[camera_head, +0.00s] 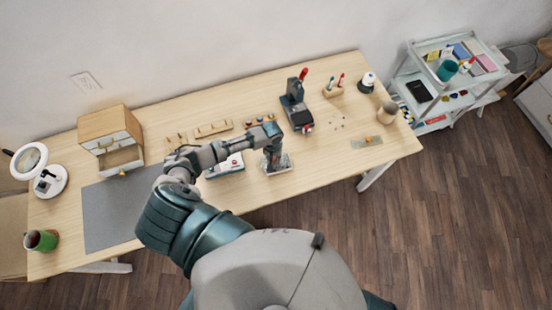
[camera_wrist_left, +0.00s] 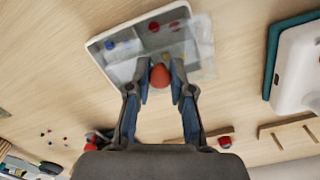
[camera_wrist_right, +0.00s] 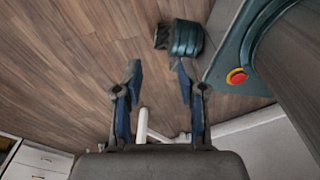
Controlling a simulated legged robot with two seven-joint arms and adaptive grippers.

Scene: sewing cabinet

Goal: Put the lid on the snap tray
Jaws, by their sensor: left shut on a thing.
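The snap tray (camera_wrist_left: 112,35) is a white-rimmed tray with grey compartments holding small red and blue pieces. It stands on the table and also shows in the head view (camera_head: 277,166), partly hidden by my left gripper (camera_head: 272,158). In the left wrist view my left gripper (camera_wrist_left: 160,82) is shut on the red-orange knob (camera_wrist_left: 160,75) of the clear lid (camera_wrist_left: 205,45). The lid overlaps the tray and sticks out past its right edge in that view. I cannot tell whether it touches the tray. My right gripper (camera_wrist_right: 158,72) is open and empty above the floor.
On the wooden table (camera_head: 330,180), a white machine (camera_head: 226,166) stands left of the tray and a dark machine (camera_head: 294,105) behind it. A drawer cabinet (camera_head: 110,135) and grey mat (camera_head: 110,215) are at left. The table's front right is mostly clear.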

